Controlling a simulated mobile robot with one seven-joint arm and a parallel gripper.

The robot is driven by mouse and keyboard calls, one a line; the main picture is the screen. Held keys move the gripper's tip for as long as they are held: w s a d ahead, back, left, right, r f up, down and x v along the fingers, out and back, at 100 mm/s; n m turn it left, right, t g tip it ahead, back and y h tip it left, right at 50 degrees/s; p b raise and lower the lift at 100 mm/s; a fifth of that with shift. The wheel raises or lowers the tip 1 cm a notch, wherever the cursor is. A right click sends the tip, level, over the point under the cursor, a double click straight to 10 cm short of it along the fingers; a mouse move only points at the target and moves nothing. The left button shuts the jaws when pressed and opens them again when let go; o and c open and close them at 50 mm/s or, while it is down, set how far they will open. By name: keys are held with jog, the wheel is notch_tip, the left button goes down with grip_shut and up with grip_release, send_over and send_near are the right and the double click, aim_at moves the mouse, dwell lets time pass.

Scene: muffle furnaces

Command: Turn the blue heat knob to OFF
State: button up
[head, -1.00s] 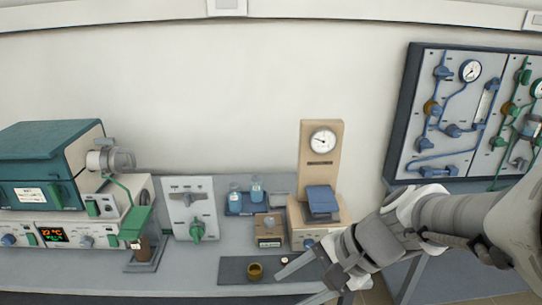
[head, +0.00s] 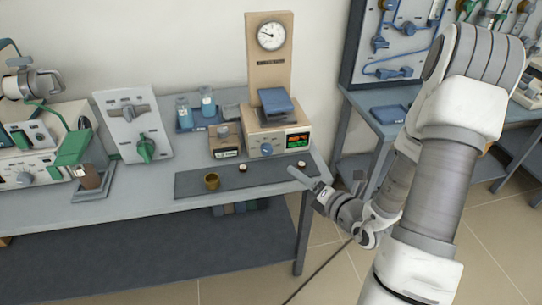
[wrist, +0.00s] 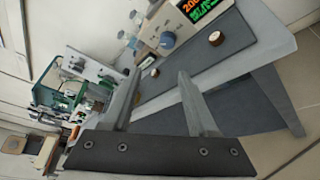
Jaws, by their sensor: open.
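A blue knob (head: 266,149) sits on the front of a beige unit (head: 249,137), beside a lit red and green display (head: 297,141). Its setting is too small to read. In the wrist view the blue knob (wrist: 168,40) shows beyond my fingers, next to the display (wrist: 196,8). My gripper (head: 326,176) is open and empty off the bench's right end, apart from the knobs. Its two fingers also show in the wrist view (wrist: 158,74).
A dark mat (head: 190,186) lies in front of the beige unit, with a brass cup (head: 212,181) and small round pieces. Glass bottles in a blue tray (head: 186,126) and a panel with a green valve (head: 146,147) stand to the left. Floor is clear at right.

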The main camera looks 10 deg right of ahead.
jog(key=b, duration=0.4)
send_near(268, 151)
jog(key=shift+m+h, duration=0.3)
jog(key=shift+m, duration=0.1)
jog(key=x, duration=0.8)
jog(key=shift+w+a+f, duration=0.1)
jog(key=shift+w+a, duration=0.2)
grip_shut()
